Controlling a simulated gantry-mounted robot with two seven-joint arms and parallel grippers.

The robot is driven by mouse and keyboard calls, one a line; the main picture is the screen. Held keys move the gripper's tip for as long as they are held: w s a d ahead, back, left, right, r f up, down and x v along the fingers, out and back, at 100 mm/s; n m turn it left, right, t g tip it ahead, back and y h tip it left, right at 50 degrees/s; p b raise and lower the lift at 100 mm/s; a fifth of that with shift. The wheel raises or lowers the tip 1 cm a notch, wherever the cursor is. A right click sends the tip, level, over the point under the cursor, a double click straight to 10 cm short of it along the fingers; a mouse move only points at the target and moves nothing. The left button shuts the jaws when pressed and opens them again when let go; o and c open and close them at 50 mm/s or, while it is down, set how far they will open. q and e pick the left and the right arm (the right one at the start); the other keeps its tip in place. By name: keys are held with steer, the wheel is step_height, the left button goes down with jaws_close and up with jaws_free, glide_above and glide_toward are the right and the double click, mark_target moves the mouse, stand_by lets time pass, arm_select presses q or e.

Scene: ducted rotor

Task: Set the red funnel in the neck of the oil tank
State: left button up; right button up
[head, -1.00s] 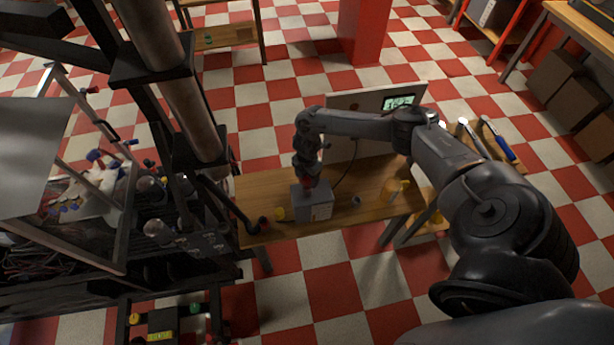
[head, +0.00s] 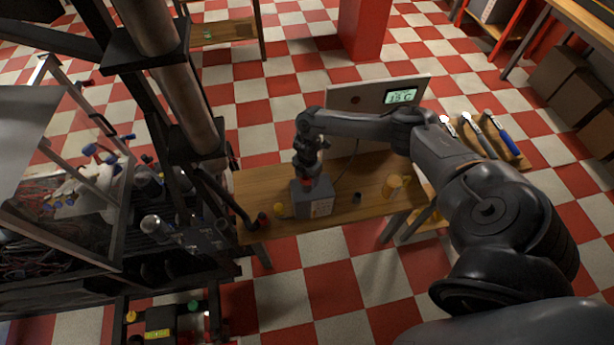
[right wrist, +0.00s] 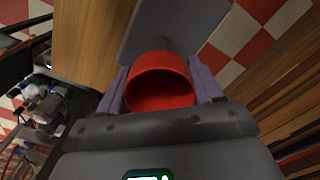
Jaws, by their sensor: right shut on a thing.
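The red funnel (right wrist: 160,85) is between the two fingers of my right gripper (right wrist: 160,90), which is shut on it. Its wide mouth faces the right wrist camera. In the head view, a sliver of the red funnel (head: 307,183) shows under my right gripper (head: 307,178), right at the top of the grey oil tank (head: 314,205). The tank (right wrist: 172,25) also shows behind the funnel in the right wrist view. The neck and the funnel's spout are hidden, so I cannot tell whether the spout is inside. My left gripper is not in view.
The tank stands on a wooden bench (head: 350,205). A panel with a display (head: 402,96) stands behind. A dark metal frame (head: 190,235) crowds the left side.

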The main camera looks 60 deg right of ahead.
steer(key=o, duration=1.1)
steer(key=shift+c, duration=0.2)
steer(key=shift+o, duration=0.2)
steer(key=shift+r, duration=0.1)
step_height(320, 180, up, 11)
steer(key=shift+f+p, duration=0.15)
steer(key=shift+p, duration=0.2)
